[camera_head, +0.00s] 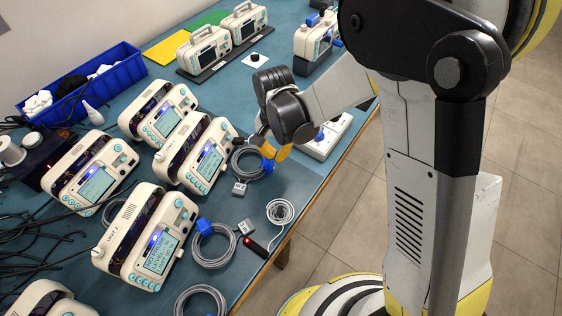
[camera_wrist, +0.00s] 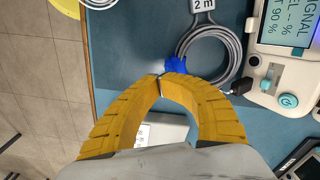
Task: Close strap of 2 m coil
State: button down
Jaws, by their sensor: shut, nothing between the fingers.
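The grey cable coil (camera_head: 238,168) lies on the blue table beside a monitor. In the wrist view the coil (camera_wrist: 236,50) has a tag (camera_wrist: 202,5) reading "2 m". Its blue strap (camera_head: 268,166) is on the coil's edge nearest my gripper; it also shows in the wrist view (camera_wrist: 175,66). My gripper (camera_wrist: 161,78) has yellow fingers with their tips together, right at the strap and seemingly touching it. The tips hide part of the strap, so I cannot tell whether it is fastened. My gripper (camera_head: 277,153) partly covers the coil's right side in the head view.
Several monitors (camera_head: 196,155) stand close on the left. Another coil (camera_head: 211,262) with a blue strap, and a thin white coil (camera_head: 280,211), lie nearer the front. A white device (camera_head: 325,138) sits behind my gripper. The table's edge runs along the right.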

jog(key=shift+w+a, duration=0.2)
jog(key=shift+a, duration=0.25)
jog(key=shift+w+a+f, duration=0.2)
jog(key=shift+a, duration=0.25)
jog(key=shift+a+b, duration=0.1)
jog(key=shift+b, duration=0.2)
jog(key=shift+w+a+f, duration=0.15)
jog(key=shift+a+f, duration=0.05)
jog(key=shift+a, duration=0.25)
